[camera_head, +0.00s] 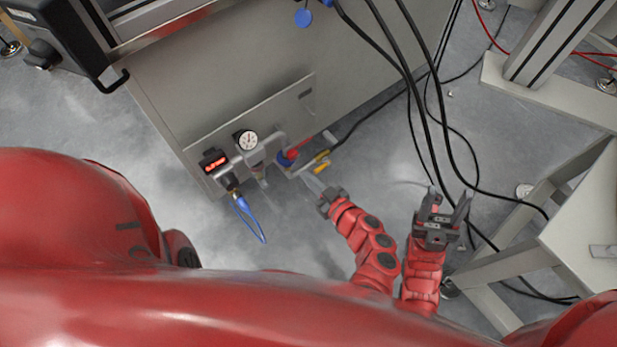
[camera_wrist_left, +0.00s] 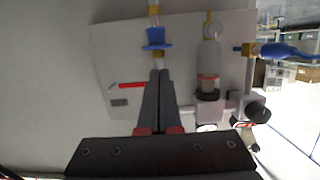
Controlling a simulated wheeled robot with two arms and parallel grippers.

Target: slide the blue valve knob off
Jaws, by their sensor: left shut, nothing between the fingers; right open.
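The blue valve knob (camera_head: 284,160) sits on the pipework at the lower edge of the grey cabinet, beside a red part. In the left wrist view, the blue knob (camera_wrist_left: 157,38) is on a line with brass-coloured fittings above and below it. My left gripper (camera_head: 308,176) points at this pipework from the lower right. In the left wrist view its fingers (camera_wrist_left: 158,72) are together and empty, with their tips just below the knob in the picture; I cannot tell whether they touch the fitting there. My right gripper (camera_head: 450,195) is open and empty, off to the right over the floor.
Black cables (camera_head: 425,105) hang near my right gripper. A pale stand (camera_head: 590,200) is at the right.

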